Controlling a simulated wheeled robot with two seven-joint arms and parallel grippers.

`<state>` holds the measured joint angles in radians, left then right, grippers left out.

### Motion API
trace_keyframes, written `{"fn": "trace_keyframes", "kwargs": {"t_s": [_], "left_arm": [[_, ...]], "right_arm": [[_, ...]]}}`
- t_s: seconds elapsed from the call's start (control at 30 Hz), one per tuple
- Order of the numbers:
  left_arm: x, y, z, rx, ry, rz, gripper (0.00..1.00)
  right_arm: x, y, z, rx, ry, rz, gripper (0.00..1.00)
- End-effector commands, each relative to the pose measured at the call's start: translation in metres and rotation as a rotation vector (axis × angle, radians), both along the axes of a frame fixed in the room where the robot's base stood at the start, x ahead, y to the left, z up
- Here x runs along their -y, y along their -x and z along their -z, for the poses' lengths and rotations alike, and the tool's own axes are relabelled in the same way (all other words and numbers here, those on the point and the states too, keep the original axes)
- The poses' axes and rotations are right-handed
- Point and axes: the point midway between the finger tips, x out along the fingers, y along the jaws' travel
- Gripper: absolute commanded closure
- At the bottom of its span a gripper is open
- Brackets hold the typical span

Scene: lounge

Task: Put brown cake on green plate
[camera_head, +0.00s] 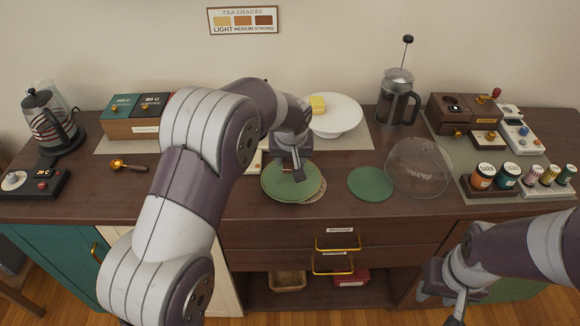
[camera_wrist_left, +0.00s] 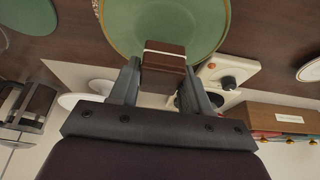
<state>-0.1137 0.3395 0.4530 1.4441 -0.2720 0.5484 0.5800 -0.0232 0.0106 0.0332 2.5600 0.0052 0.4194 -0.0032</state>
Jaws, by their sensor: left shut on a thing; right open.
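My left gripper (camera_head: 297,172) is over the green plate (camera_head: 276,188) in the head view. In the left wrist view it is shut on the brown cake (camera_wrist_left: 164,58), a small dark brown block with a pale stripe. The cake overlaps the edge of the green plate (camera_wrist_left: 150,22) in that view; I cannot tell whether it touches the plate. In the head view the cake is mostly hidden by the gripper. My right gripper (camera_head: 447,293) is open and empty, low at the front right, before the cabinet.
A white stand (camera_head: 344,117) with a yellow cake (camera_head: 318,104) is behind the plate. A flat green disc (camera_head: 370,184) and a clear dome (camera_head: 418,170) lie to the right. A French press (camera_head: 396,97) stands further back. My left arm hides part of the counter.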

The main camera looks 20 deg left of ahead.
Motion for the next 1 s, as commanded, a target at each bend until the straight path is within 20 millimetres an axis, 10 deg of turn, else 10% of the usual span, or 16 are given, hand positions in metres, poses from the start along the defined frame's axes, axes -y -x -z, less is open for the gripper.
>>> {"fn": "trace_keyframes", "kwargs": {"t_s": [0.2,0.57,0.6,0.63,1.0], "left_arm": [[0.0,0.001,0.035,-0.004,-0.001,0.001,0.83],[0.0,0.001,0.041,-0.003,0.0,0.001,0.83],[0.0,0.0,0.039,-0.003,0.0,0.001,0.4],[0.0,0.001,0.039,-0.003,0.0,0.001,0.3],[0.001,0.001,0.031,-0.001,0.0,0.001,0.27]], "right_arm": [[0.0,0.0,-0.001,0.0,0.0,0.0,0.57],[0.0,0.0,0.004,0.0,0.0,0.0,0.57],[0.0,0.0,0.002,0.0,0.0,0.0,0.57],[0.0,0.0,0.002,0.0,0.0,0.0,0.57],[0.0,0.0,-0.002,0.0,0.0,0.0,0.57]]}}
